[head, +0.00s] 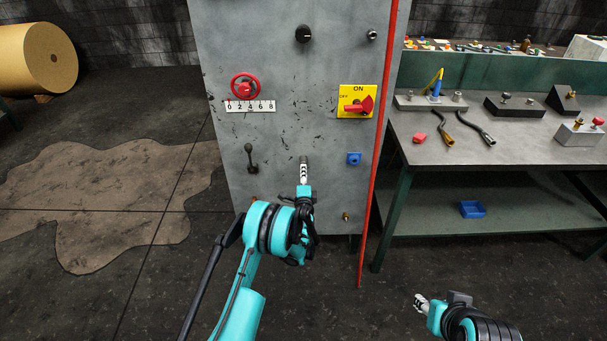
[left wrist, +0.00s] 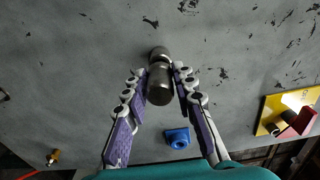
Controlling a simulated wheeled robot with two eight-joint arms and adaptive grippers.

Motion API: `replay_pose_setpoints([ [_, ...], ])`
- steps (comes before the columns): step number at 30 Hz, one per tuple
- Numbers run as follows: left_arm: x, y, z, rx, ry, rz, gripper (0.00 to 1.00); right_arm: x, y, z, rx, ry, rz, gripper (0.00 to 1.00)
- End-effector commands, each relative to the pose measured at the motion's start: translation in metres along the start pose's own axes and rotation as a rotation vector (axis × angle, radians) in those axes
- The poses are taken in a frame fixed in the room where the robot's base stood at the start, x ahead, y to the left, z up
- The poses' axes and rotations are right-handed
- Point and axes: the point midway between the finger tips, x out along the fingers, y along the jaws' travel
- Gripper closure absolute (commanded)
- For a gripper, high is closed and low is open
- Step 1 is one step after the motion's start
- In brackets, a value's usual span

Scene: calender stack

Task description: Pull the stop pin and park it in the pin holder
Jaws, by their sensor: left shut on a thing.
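My left gripper (head: 304,172) is at the front of the grey panel (head: 220,60). In the left wrist view its two fingers (left wrist: 159,85) are closed on the sides of a dark cylindrical knob, seemingly the stop pin (left wrist: 160,86). The knob's narrower far end points at the panel; whether it sits in the panel I cannot tell. A small blue block with a round opening (head: 354,158), seemingly the pin holder, is on the panel to the right of the gripper. It also shows in the left wrist view (left wrist: 177,138). My right gripper (head: 421,303) is low at right, away from the panel.
The panel also carries a red handwheel (head: 244,87) over a number scale, a yellow ON/OFF switch (head: 357,101), a black knob (head: 303,34) and a dark lever (head: 251,158). A bench (head: 480,145) with tools stands at right. A large paper roll (head: 35,58) lies far left.

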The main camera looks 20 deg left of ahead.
Motion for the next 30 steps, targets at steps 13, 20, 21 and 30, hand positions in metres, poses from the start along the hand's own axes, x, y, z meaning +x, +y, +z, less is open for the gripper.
replay_pose_setpoints([
  [13,-0.0064,-0.0002,0.0,0.0,0.0,0.0,1.0,0.0,0.0,0.0,0.0,0.0,0.0,0.6],
  [20,-0.0067,-0.0001,0.0,0.0,0.0,0.0,1.0,0.0,0.0,0.0,0.0,0.0,0.0,0.6],
  [21,-0.0067,-0.0001,0.0,0.0,0.0,0.0,1.0,0.0,0.0,0.0,0.0,0.0,0.0,0.6],
  [30,-0.0107,0.0,-0.0001,0.0,0.0,0.0,1.0,0.0,0.0,0.0,0.0,0.0,0.0,0.6],
])
